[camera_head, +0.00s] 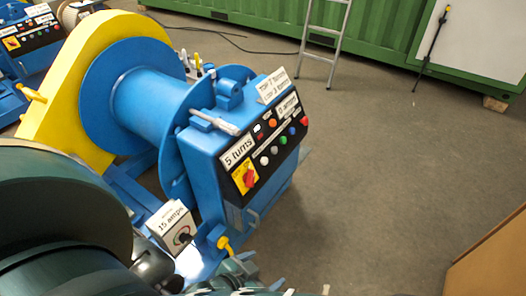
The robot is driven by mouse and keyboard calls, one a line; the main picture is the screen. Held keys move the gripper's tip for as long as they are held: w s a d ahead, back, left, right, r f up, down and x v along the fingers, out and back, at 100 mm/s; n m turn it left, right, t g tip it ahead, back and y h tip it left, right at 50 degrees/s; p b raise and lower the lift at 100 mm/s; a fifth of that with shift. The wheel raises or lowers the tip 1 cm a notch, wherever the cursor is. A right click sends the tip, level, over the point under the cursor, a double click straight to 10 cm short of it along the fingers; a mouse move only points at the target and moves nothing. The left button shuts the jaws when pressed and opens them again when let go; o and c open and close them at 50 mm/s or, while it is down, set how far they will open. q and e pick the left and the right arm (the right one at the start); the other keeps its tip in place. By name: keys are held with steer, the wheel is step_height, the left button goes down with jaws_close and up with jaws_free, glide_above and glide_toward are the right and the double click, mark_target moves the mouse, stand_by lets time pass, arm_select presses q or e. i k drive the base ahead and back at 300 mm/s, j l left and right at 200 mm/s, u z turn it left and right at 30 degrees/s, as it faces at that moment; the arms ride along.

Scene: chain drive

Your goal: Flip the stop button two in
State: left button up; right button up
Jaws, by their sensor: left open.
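A blue winch machine with a black control panel (262,168) stands left of centre. The panel carries a red rotary knob (250,179) on a yellow plate and a red button (304,121) at its upper right end. Which one is stop button two cannot be told. My left gripper (245,276) is partly in view at the bottom edge, below the panel and apart from it. It is open, and no object shows in it. My dark left arm covers the lower left. My right gripper is not in view.
Orange, blue, green and white buttons (274,150) sit close together on the panel. A "15 amps" box (173,227) and a yellow hook (226,244) stick out below. A ladder (326,42) stands behind.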

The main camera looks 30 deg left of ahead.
mark_target(305, 121)
steer(key=i+l+u, duration=0.4)
steer(key=i+l, duration=0.15)
steer(key=i+l+u, duration=0.35)
steer(key=l, duration=0.4)
steer(key=i+l+u, duration=0.4)
steer(key=l, duration=0.45)
